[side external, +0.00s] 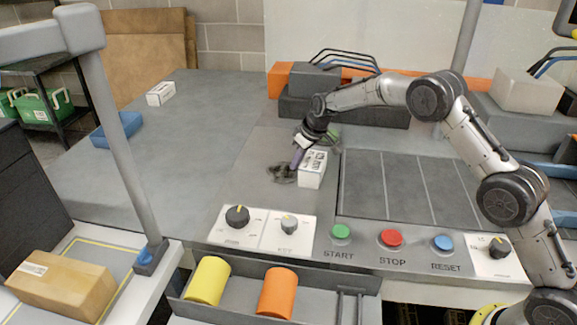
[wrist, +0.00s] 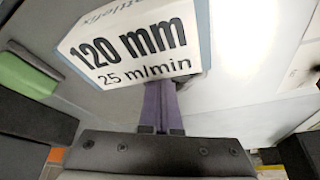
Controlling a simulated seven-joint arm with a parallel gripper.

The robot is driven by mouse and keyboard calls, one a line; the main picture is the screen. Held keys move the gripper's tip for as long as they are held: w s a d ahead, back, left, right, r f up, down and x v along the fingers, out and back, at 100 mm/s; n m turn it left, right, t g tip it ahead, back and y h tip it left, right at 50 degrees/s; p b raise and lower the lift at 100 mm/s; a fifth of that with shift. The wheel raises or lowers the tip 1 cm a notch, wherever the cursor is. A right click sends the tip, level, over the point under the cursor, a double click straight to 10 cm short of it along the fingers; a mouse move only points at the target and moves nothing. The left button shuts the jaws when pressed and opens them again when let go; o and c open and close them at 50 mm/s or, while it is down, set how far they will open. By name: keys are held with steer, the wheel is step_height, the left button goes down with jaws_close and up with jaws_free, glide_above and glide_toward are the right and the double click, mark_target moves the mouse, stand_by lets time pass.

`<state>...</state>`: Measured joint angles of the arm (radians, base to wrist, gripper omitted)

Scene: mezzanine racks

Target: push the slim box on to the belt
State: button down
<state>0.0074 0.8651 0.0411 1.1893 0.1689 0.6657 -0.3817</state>
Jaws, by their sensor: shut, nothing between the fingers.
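A small white box (side external: 312,170) with black print stands on the grey table just left of the dark, line-marked belt (side external: 415,190). It looks like the slim box. In the wrist view the white box (wrist: 135,45) fills the upper middle and reads "120 mm 25 m/min". My gripper (side external: 297,160) points down at the box's left side, with its purple fingers shut and empty. In the wrist view the shut fingertips (wrist: 160,92) end at the box's lower edge. I cannot tell whether they touch it. The box's far side is hidden.
Control knobs (side external: 237,215) and green, red and blue buttons (side external: 391,238) line the front edge. Dark grey blocks (side external: 315,78) stand behind the box. Another white box (side external: 160,93) and a blue tray (side external: 117,130) lie far left. The table's left middle is clear.

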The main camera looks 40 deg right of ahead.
mark_target(316, 160)
steer(key=shift+s+d, duration=0.1)
steer(key=shift+s, duration=0.05)
steer(key=shift+s+d, duration=0.3)
steer(key=shift+d, duration=0.05)
stand_by(0.7)
steer(key=shift+s+d, duration=0.4)
steer(key=shift+d, duration=0.05)
steer(key=shift+s+d, duration=0.1)
steer(key=shift+s+d, duration=0.3)
steer(key=shift+s+d, duration=0.1)
stand_by(0.6)
steer(key=shift+s+d, duration=0.3)
steer(key=shift+d, duration=0.05)
steer(key=shift+s+d, duration=0.15)
stand_by(0.3)
